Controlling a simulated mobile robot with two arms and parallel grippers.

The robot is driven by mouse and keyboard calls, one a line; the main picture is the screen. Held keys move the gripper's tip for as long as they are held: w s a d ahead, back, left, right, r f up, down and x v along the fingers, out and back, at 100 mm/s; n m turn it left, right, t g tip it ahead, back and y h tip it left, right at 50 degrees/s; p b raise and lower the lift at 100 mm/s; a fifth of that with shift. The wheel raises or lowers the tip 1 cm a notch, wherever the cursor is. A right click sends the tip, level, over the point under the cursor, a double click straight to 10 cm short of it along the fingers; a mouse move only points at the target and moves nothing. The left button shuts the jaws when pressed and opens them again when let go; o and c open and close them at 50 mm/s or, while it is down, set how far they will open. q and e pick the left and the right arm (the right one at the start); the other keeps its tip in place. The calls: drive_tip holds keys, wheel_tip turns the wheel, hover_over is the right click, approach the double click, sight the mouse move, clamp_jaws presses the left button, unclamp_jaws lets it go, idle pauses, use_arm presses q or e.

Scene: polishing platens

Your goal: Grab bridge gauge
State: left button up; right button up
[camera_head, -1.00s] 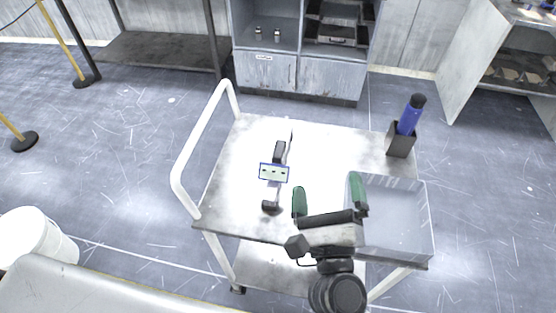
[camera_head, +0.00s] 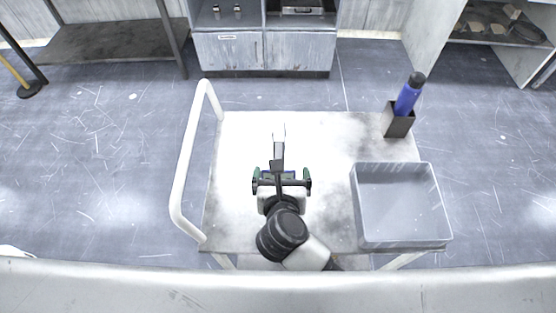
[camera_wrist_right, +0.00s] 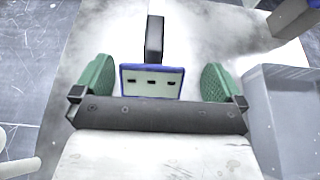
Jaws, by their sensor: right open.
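The bridge gauge (camera_head: 278,152) lies on the cart top, its long bar pointing away from me. Its blue-edged pale block with small dark marks shows in the right wrist view (camera_wrist_right: 152,82), with a dark upright part beyond it. My right gripper (camera_head: 282,181) is open, with its green-padded fingers on either side of the block. In the right wrist view the open fingers (camera_wrist_right: 156,82) show a gap to the block on both sides. The near end of the gauge is hidden behind my gripper. My left gripper is not in view.
A grey open bin (camera_head: 401,242) stands at the right of the cart top (camera_head: 330,145). A dark holder (camera_head: 397,124) with a blue-handled tool (camera_head: 408,97) stands at the back right. A white handle rail (camera_head: 187,160) runs along the cart's left side.

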sight(278, 155)
drive_tip(key=shift+w+a+f, duration=0.15)
drive_tip(key=shift+w, duration=0.3)
drive_tip(key=p+x, duration=0.1)
drive_tip(key=x, duration=0.4)
drive_tip(key=shift+a, duration=0.2)
drive_tip(key=shift+w, duration=0.2)
drive_tip(key=shift+s, duration=0.1)
drive_tip(key=c, duration=1.4)
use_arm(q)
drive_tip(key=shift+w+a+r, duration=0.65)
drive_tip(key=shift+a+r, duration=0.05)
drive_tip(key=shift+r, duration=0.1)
use_arm(e)
drive_tip(key=shift+c, duration=0.5)
